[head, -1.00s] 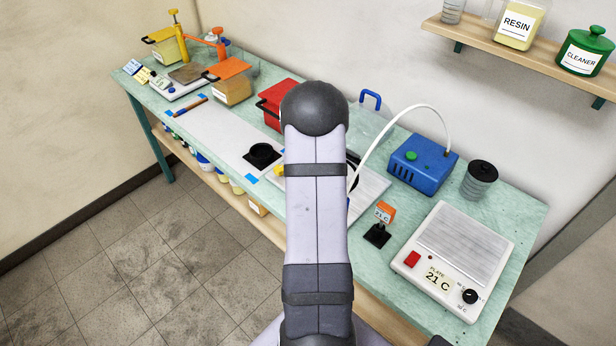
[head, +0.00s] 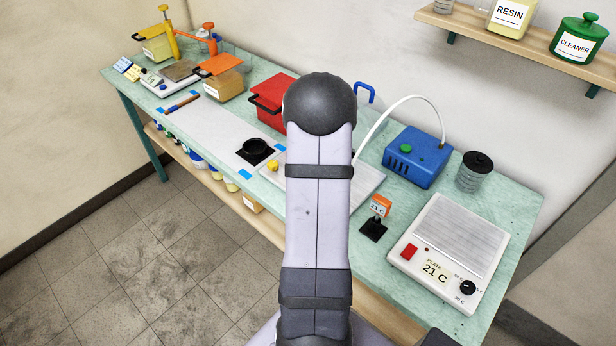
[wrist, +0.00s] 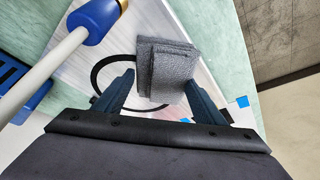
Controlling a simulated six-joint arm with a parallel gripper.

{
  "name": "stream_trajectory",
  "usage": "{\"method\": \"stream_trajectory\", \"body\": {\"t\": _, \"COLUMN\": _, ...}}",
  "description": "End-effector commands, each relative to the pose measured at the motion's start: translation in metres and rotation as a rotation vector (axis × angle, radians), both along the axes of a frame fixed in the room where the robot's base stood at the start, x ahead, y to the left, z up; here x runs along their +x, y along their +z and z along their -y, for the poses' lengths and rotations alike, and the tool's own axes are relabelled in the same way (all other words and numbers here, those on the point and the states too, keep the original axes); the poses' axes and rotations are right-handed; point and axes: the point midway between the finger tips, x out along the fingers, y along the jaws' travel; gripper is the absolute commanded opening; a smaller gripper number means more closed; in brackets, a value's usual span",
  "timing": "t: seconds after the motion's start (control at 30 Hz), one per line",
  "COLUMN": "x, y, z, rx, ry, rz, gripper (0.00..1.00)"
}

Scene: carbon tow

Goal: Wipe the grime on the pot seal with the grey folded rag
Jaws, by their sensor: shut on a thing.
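In the wrist view, my gripper (wrist: 158,82) is shut on a grey folded rag (wrist: 166,62), which sticks out past the two dark fingers. A black ring (wrist: 95,74), which looks like the pot seal, lies on a pale panel beyond the fingers. The rag and the right part of my gripper hide some of the ring. I cannot tell whether the rag touches it, and no grime can be made out. In the head view my own arm hides the gripper, the rag and most of the ring.
A white tube with a blue fitting (wrist: 93,20) crosses the left of the wrist view; its hose (head: 400,104) arches from the blue box (head: 417,157).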

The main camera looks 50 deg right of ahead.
Motion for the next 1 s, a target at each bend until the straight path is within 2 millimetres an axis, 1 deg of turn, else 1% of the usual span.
{"method": "stream_trajectory", "body": {"t": 0.03, "x": -0.004, "y": -0.005, "z": -0.002, "rx": 0.008, "ry": 0.0, "rz": -0.007, "gripper": 0.43}}
{"method": "stream_trajectory", "body": {"t": 0.27, "x": -0.007, "y": -0.005, "z": -0.003, "rx": 0.011, "ry": 0.001, "rz": -0.01, "gripper": 0.43}}
{"method": "stream_trajectory", "body": {"t": 0.63, "x": -0.023, "y": -0.004, "z": -0.005, "rx": 0.014, "ry": 0.0, "rz": -0.01, "gripper": 0.43}}
{"method": "stream_trajectory", "body": {"t": 0.83, "x": -0.02, "y": -0.001, "z": -0.005, "rx": 0.014, "ry": 0.001, "rz": -0.01, "gripper": 0.43}}
{"method": "stream_trajectory", "body": {"t": 1.0, "x": -0.006, "y": 0.002, "z": -0.004, "rx": 0.012, "ry": 0.004, "rz": -0.009, "gripper": 0.43}}
